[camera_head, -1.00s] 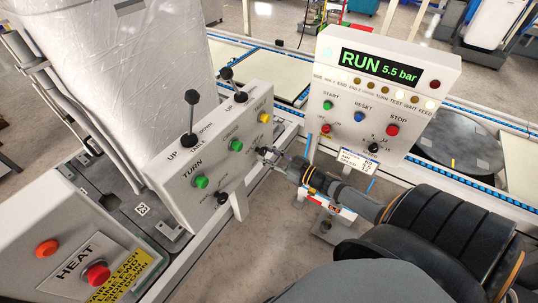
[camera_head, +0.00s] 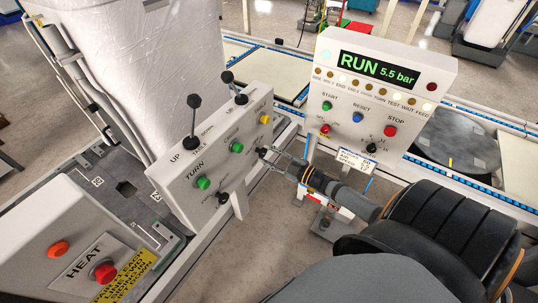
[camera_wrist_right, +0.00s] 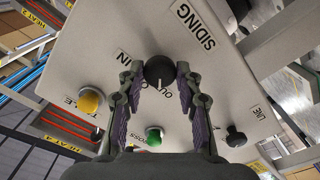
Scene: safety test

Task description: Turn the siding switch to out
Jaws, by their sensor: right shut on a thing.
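The siding switch is a round black knob (camera_wrist_right: 160,72) with a white pointer mark, on the grey sloped panel (camera_wrist_right: 215,75) near the printed word SIDING. Its pointer aims toward the bottom of the right wrist view, near the partly covered OUT lettering; IN is printed to its left. My right gripper (camera_wrist_right: 158,80) is shut on the knob, one finger on each side. In the head view my right gripper (camera_head: 268,156) reaches the right end of the panel (camera_head: 180,165), and its fingers partly cover the knob. My left gripper is not in view.
The panel also carries green buttons (camera_head: 203,183), a yellow button (camera_head: 265,119), a lower black knob (camera_head: 223,198) and upright levers (camera_head: 194,115). A control box (camera_head: 345,100) reading RUN 5.5 bar stands behind right. A HEAT box (camera_head: 75,255) with a red button is front left.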

